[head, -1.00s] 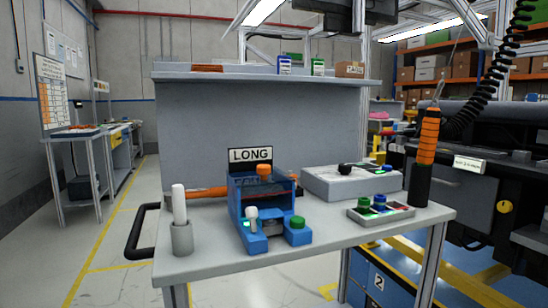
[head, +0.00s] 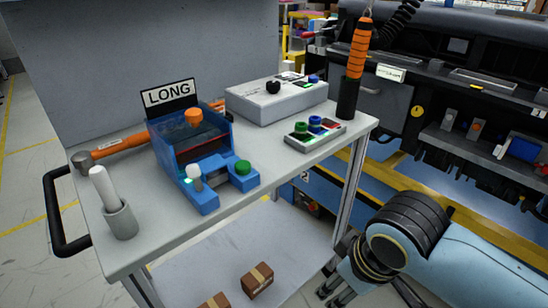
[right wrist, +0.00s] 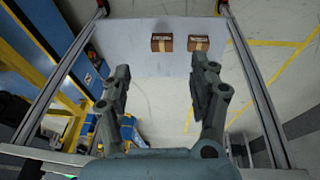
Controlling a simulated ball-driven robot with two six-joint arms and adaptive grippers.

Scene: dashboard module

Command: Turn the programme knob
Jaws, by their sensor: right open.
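A black knob (head: 273,87) stands on top of a light grey box (head: 285,101) at the back right of the cart top. It is the likeliest programme knob; no label naming it is legible. My right gripper (head: 368,288) is low at the bottom of the head view, in front of and below the cart's right edge, well apart from the knob. In the right wrist view the two fingers of the gripper (right wrist: 162,82) are spread with nothing between them. My left gripper is out of view.
A button panel (head: 316,136) and an orange-gripped tool (head: 358,55) stand right. Small cartons (head: 257,280) lie on the lower shelf.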

